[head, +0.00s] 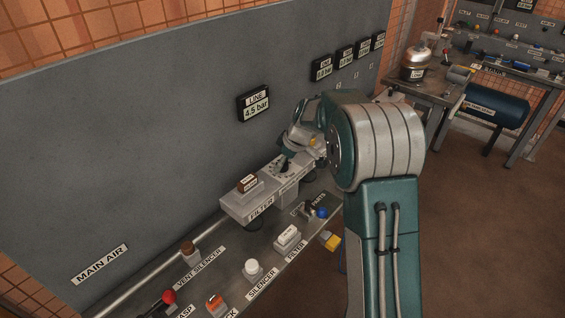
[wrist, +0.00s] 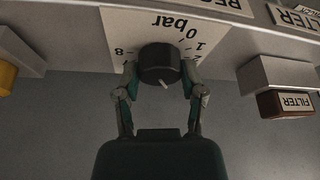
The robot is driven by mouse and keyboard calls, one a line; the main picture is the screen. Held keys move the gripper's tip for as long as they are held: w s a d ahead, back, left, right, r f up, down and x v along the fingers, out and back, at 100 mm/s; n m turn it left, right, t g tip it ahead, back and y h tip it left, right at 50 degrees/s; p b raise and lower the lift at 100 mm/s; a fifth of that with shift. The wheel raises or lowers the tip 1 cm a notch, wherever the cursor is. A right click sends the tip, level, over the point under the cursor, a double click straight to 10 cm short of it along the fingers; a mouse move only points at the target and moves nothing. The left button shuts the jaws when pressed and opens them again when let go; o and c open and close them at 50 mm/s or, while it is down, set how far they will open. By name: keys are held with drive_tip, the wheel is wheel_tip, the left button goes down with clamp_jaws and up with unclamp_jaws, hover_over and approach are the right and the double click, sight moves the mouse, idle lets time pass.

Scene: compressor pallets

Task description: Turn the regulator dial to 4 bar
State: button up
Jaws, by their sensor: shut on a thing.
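The regulator dial (wrist: 158,60) is a round black knob on a white scale plate (wrist: 115,22) marked in bar. The wrist view shows the scale upside down, with 0, 1, 2 and 8 readable. A short white mark on the knob points toward the picture's bottom, slightly right; the number there is hidden. My gripper (wrist: 160,75) is shut on the dial, one finger on each side. In the head view my gripper (head: 285,164) is at the regulator, and my arm hides part of it. The line display (head: 254,103) reads 4.5 bar.
A filter block (head: 245,200) is left of the regulator. The bench holds a red-knobbed part (head: 169,297), a white silencer (head: 252,267), a white part (head: 288,236) and a blue-ended part (head: 321,212). More displays (head: 322,68) hang on the grey wall.

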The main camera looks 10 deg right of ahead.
drive_tip(key=shift+f, duration=0.15)
idle(0.3)
drive_tip(key=o, duration=1.1)
drive_tip(key=shift+o, duration=0.2)
drive_tip(key=shift+r, duration=0.2)
drive_tip(key=v, duration=1.1)
drive_tip(key=shift+d+r, duration=0.15)
drive_tip(key=shift+r, duration=0.1)
